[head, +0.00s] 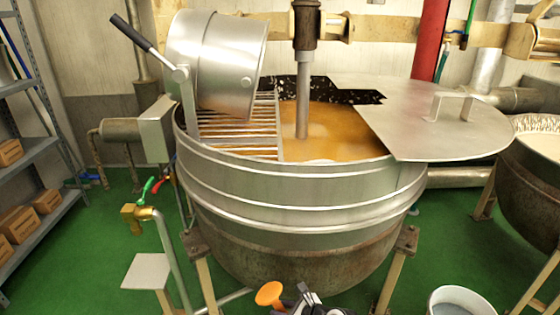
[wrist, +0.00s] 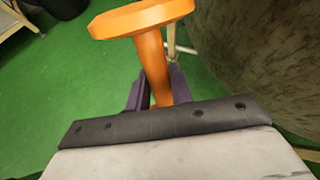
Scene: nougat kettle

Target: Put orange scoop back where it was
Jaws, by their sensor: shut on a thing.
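The orange scoop (head: 269,293) shows at the bottom of the head view, low in front of the large kettle. In the wrist view the orange scoop (wrist: 150,40) points away from me, with its wide flat end at the top. My gripper (wrist: 158,92) is shut on its handle, with a dark finger on each side. In the head view my gripper (head: 303,300) is partly cut off by the bottom edge. The scoop is held in the air above the green floor.
The large steel kettle (head: 300,190) with orange contents stands ahead. A half lid (head: 440,130) covers its right side. A bucket (head: 460,300) stands at the lower right. A shelf with boxes (head: 30,190) is at the left. A tap (head: 145,212) stands left of the kettle.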

